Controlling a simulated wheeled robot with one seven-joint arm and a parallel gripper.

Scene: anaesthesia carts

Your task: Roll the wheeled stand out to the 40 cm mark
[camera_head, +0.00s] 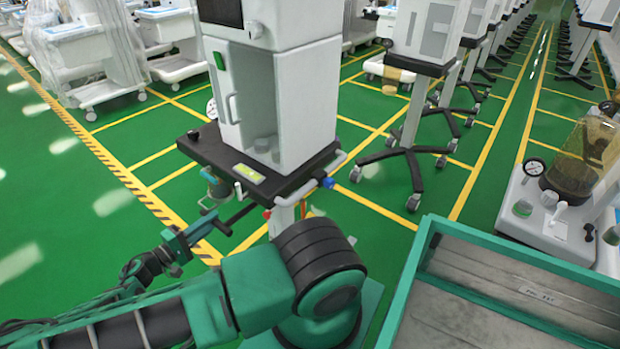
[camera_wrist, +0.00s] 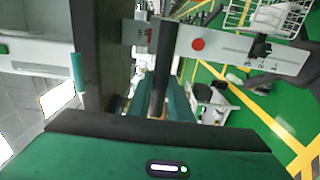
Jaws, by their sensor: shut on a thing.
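The wheeled stand (camera_head: 305,100) is in the middle of the head view, upright. It is a white cabinet on a black shelf (camera_head: 222,155) with a pale rail at its right corner. Its column and wheels are mostly hidden behind my arm. My gripper (camera_head: 236,214) is at the stand's lower front left, just below the shelf edge. In the wrist view its teal fingers (camera_wrist: 162,98) are closed around a dark bar (camera_wrist: 159,72) beside the stand. A pale scale strip (camera_wrist: 240,50) with a red dot, small numbers and a black slider lies beyond the fingers.
Yellow lines (camera_head: 152,160) divide the green floor. A green-rimmed grey tray (camera_head: 500,290) is at lower right. A white unit with a gauge (camera_head: 548,215) stands behind it. Similar wheeled stands (camera_head: 415,60) line up behind right; covered carts (camera_head: 85,50) are at back left.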

